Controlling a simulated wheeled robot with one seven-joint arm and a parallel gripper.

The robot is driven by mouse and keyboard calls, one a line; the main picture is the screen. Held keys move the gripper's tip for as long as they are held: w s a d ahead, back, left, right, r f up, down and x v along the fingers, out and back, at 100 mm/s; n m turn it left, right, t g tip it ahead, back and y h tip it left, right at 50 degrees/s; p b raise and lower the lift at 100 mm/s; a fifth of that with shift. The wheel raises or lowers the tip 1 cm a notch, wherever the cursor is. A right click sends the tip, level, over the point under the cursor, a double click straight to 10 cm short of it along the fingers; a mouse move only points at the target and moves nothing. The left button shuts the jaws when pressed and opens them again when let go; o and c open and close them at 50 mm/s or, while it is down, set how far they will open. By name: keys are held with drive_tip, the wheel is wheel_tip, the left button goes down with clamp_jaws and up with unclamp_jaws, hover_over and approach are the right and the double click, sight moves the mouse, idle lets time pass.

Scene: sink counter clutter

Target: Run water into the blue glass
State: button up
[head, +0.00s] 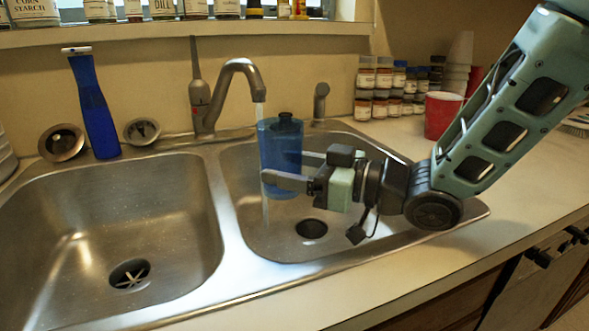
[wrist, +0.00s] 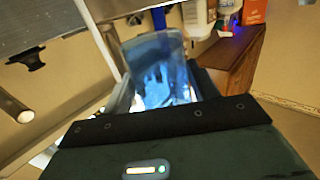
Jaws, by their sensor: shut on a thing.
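The blue glass (head: 281,170) is see-through and upright, held above the right sink basin. It also shows in the wrist view (wrist: 158,62). My gripper (head: 284,172) is shut on it from the right, one finger on its near side. The faucet (head: 240,68) arches over, with its spout tip just above the glass's left rim. A thin water stream (head: 266,213) shows below the spout and again under the glass's left side. I cannot tell whether water enters the glass. A dark, capped shape shows at its top; whether inside or behind is unclear.
The left basin (head: 110,215) is empty. A blue-handled tool (head: 95,110) and two sink strainers stand behind it. A red cup (head: 442,115), white stacked cups (head: 458,65) and spice jars (head: 382,80) are at the back right. The front counter is clear.

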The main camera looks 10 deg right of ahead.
drive_tip(key=w+a+f, duration=0.1)
drive_tip(key=w, duration=0.5)
drive_tip(key=w+a+f, duration=0.2)
drive_tip(key=w, duration=0.5)
drive_tip(key=shift+w+a+f, duration=0.15)
drive_tip(key=shift+w+a, duration=0.05)
idle(0.7)
drive_tip(key=s+d+b, duration=0.1)
drive_tip(key=s, duration=0.5)
drive_tip(key=shift+d, duration=0.25)
drive_tip(key=shift+s, duration=0.1)
idle(0.5)
drive_tip(key=shift+s+d+r+p, duration=0.15)
drive_tip(key=shift+s+r+p, duration=0.35)
drive_tip(key=shift+r, duration=0.35)
drive_tip(key=shift+s+d+r+p, duration=0.1)
drive_tip(key=shift+s+r+p, duration=0.4)
drive_tip(key=shift+r, duration=0.35)
drive_tip(key=shift+s+d+r+p, duration=0.15)
drive_tip(key=shift+s+r+p, duration=0.35)
drive_tip(key=shift+r, duration=0.35)
